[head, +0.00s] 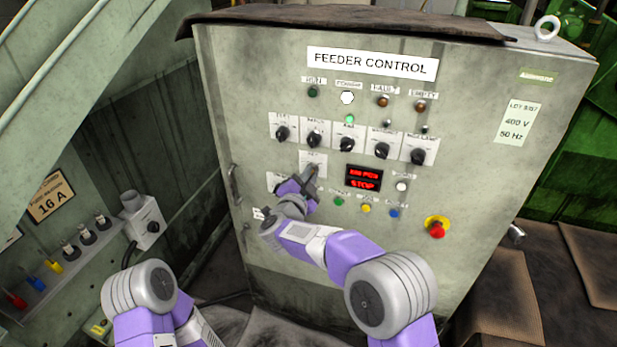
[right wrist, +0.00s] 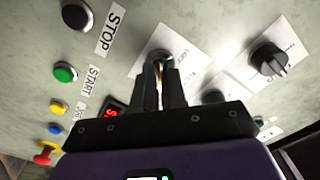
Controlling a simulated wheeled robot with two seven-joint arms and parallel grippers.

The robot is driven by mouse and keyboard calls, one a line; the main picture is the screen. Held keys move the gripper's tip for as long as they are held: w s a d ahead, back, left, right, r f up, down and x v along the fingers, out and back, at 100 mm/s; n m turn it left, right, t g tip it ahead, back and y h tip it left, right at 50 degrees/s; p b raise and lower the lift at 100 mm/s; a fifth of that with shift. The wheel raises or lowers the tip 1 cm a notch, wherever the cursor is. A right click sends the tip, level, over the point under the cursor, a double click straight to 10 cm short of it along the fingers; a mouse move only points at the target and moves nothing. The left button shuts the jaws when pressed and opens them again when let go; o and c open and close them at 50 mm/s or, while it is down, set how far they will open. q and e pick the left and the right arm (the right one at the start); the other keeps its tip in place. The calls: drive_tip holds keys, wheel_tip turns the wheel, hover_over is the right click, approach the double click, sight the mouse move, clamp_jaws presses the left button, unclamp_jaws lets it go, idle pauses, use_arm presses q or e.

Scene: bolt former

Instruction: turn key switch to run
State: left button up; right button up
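The key switch (head: 313,163) sits on a white plate below the row of black knobs on the feeder control panel. My right gripper (head: 309,184) is at it and covers part of its plate in the head view. In the right wrist view the fingertips (right wrist: 161,75) reach the dark round switch (right wrist: 158,55). The key's exact angle and the plate's lettering cannot be read. My left gripper is out of view; only part of that arm shows at lower left.
A red display (head: 363,178) reads STOP on its lower line. Black selector knobs (head: 382,150) are above, small coloured buttons (head: 366,208) below, and a red emergency stop (head: 437,229) lower right.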

drive_tip(key=shift+o, duration=1.4)
drive_tip(key=shift+s, duration=0.1)
drive_tip(key=p+v, duration=0.1)
drive_tip(key=v, duration=0.6)
drive_tip(key=shift+s, duration=0.15)
drive_tip(key=shift+a, duration=0.1)
